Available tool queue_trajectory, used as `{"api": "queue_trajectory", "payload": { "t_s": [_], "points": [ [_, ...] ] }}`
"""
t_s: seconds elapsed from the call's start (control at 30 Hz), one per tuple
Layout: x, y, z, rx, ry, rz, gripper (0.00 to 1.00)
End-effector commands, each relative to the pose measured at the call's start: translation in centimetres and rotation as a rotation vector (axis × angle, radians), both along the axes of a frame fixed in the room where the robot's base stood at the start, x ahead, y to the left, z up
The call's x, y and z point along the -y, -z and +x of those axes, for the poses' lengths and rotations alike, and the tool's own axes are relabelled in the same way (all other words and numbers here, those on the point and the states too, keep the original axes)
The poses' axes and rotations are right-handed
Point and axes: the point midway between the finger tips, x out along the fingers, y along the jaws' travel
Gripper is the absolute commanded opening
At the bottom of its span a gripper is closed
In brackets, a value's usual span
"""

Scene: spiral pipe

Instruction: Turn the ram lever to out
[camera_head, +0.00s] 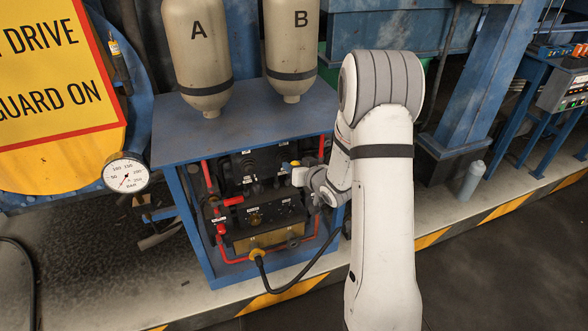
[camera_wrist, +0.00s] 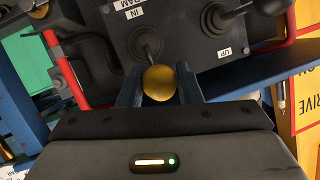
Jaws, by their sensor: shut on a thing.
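The ram lever has a yellow ball knob (camera_wrist: 158,83) on a thin shaft that rises from a round black boot (camera_wrist: 146,42) in the wrist view. Labels reading RAM and IN stand beside this boot on the dark valve panel (camera_wrist: 175,42). My gripper (camera_wrist: 160,93) is shut on the yellow knob, with one dark finger on each side of it. In the head view my gripper (camera_head: 303,176) reaches the valve block from the right, and my arm covers part of that side.
A second lever (camera_wrist: 222,14) with a black knob stands to the right in the wrist view, near a label UP. Red pipes (camera_head: 219,232) run around the block inside the blue frame (camera_head: 181,200). Tanks A (camera_head: 199,65) and B (camera_head: 291,55) hang above.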

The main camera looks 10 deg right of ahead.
Motion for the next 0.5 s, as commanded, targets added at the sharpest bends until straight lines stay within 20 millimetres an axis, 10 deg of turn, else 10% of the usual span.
{"api": "queue_trajectory", "payload": {
  "t_s": [0.17,0.2,0.5],
  "points": [
    [0.10,-0.45,0.26,0.014,0.000,0.000,0.00],
    [0.12,-0.46,0.27,0.015,0.000,0.000,0.32],
    [0.26,-0.31,0.16,0.011,0.003,-0.001,0.51]
  ]
}}
